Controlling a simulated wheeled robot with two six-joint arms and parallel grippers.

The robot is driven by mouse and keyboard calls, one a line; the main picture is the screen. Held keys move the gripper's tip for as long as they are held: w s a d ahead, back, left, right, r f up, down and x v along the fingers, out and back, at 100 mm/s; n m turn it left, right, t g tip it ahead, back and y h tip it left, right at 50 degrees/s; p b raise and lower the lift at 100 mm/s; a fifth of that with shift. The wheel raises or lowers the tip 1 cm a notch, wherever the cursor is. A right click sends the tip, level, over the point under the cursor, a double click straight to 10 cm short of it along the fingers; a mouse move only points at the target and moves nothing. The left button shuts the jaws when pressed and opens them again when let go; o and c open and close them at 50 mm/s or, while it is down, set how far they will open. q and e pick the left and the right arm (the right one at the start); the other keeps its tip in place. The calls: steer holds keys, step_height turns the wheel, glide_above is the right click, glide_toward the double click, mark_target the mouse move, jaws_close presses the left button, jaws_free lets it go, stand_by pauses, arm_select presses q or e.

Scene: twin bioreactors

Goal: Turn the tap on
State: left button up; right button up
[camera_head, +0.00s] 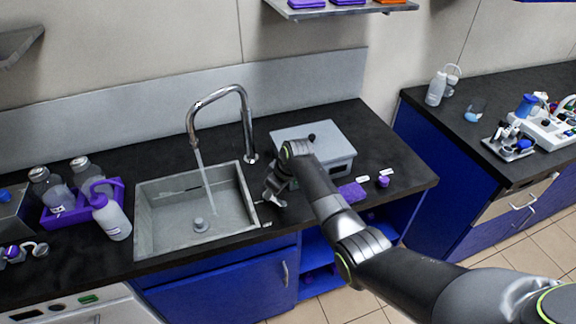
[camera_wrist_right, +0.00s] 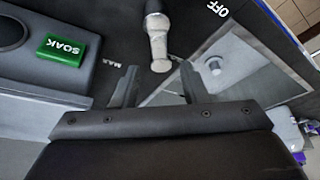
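The chrome tap (camera_head: 245,105) arches over the grey sink (camera_head: 147,215), and a pale stream of water (camera_head: 205,180) runs from its spout into the basin. My right gripper (camera_head: 274,190) is low at the sink's right edge, in front of the tap's base. In the right wrist view its fingers (camera_wrist_right: 158,72) are apart. A metal lever with a rounded end (camera_wrist_right: 158,45) lies just beyond and between the fingertips, with no visible grip on it. The word OFF is printed to its right and MAX to its left. My left gripper is not in view.
A grey box (camera_head: 335,150) with a black knob stands right of the sink, close behind my right arm. In the wrist view it bears a green SOAK button (camera_wrist_right: 62,50). A white bottle (camera_head: 112,218) and purple caddy (camera_head: 62,215) stand left of the sink.

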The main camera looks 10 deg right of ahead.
steer(key=b+v, duration=0.1)
steer(key=v, duration=1.3)
steer(key=shift+r, duration=0.15)
